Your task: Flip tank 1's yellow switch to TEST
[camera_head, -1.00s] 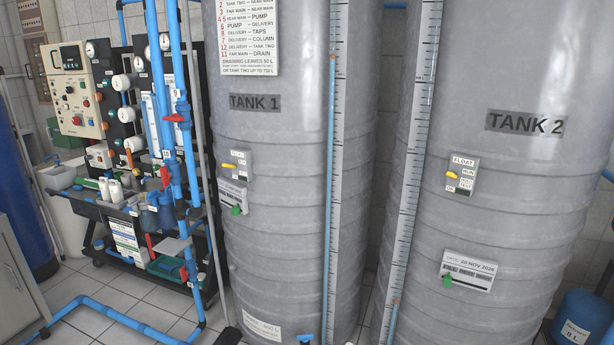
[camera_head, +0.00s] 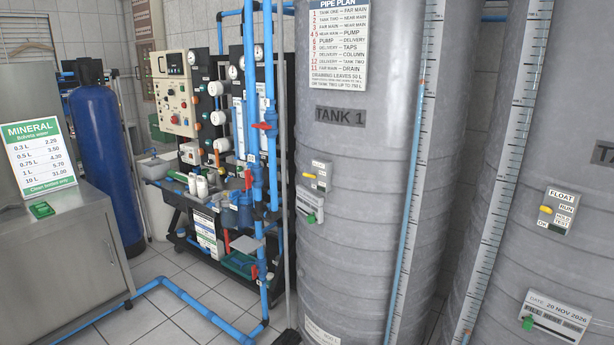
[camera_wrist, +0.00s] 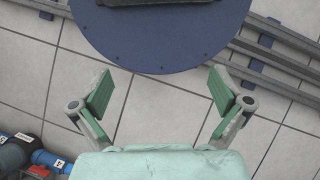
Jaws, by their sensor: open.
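Tank 1 (camera_head: 350,190) is a tall grey ribbed tank, labelled TANK 1, right of centre in the head view. Its switch box (camera_head: 317,176) is a small pale plate on the tank's left side, with a yellow switch lever (camera_head: 309,176) pointing left. The plate's lettering is too small to read. A green-handled part (camera_head: 311,218) sits on a label below it. My gripper (camera_wrist: 160,98) shows only in the wrist view, with green finger pads wide apart and nothing between them, over tiled floor. The switch is not in the wrist view.
Tank 2 (camera_head: 580,110) stands at the right with a similar yellow float switch (camera_head: 546,209). Blue pipes (camera_head: 271,150) and the osmosis rack (camera_head: 190,195) stand left of tank 1. A steel cabinet (camera_head: 60,260) is at the left. A dark blue round object (camera_wrist: 160,55) lies ahead of my gripper.

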